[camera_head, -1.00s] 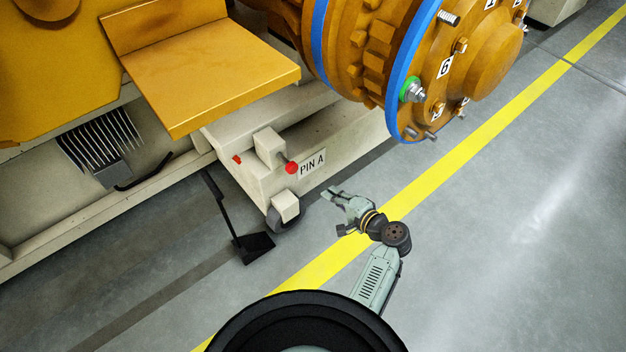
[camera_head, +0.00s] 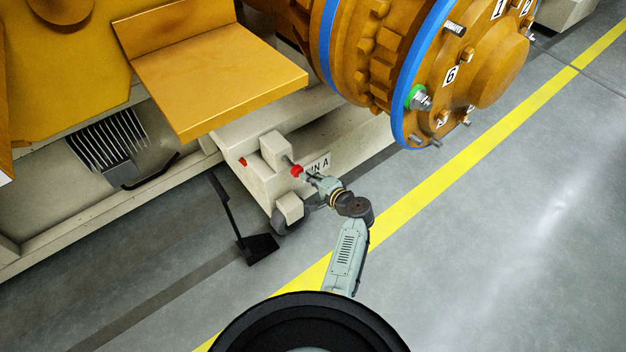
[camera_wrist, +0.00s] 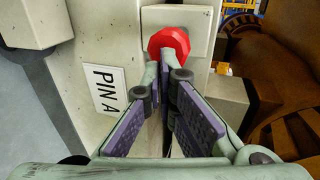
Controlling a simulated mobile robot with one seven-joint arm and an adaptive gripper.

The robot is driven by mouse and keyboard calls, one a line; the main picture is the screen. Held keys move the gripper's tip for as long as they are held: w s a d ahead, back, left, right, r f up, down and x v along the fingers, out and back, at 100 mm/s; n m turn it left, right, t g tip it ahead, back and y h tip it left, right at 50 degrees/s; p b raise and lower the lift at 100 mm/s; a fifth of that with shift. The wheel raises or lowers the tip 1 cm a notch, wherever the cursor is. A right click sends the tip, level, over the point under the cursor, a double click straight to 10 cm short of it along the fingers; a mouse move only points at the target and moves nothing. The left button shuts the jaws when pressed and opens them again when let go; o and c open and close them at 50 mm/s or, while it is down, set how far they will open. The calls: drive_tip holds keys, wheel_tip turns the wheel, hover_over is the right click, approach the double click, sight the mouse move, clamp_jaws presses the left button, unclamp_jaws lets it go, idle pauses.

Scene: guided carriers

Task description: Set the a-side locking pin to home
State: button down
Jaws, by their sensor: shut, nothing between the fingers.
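The a-side locking pin has a red knob (camera_head: 297,171) that sticks out of a cream block (camera_head: 276,147) on the carrier's frame. The knob also shows at the top of the wrist view (camera_wrist: 169,44). A PIN A label (camera_wrist: 104,90) is on the frame beside it, partly covered by my arm in the head view. My gripper (camera_head: 308,174) is shut and empty, its fingertips right at the red knob. In the wrist view the fingertips (camera_wrist: 166,68) overlap the knob's lower edge; I cannot tell whether they touch it.
A yellow step plate (camera_head: 220,85) overhangs to the upper left. The large orange hub (camera_head: 440,90) with blue rings stands to the right. The floor to the right is clear.

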sight(303, 170)
drive_tip(key=w+a+b, duration=0.1)
drive_tip(key=w, duration=0.1)
drive_tip(key=w+a+b, duration=0.1)
drive_tip(key=w+a, duration=0.1)
drive_tip(key=shift+w+f+b, duration=0.1)
drive_tip(key=shift+b, duration=0.2)
idle(0.4)
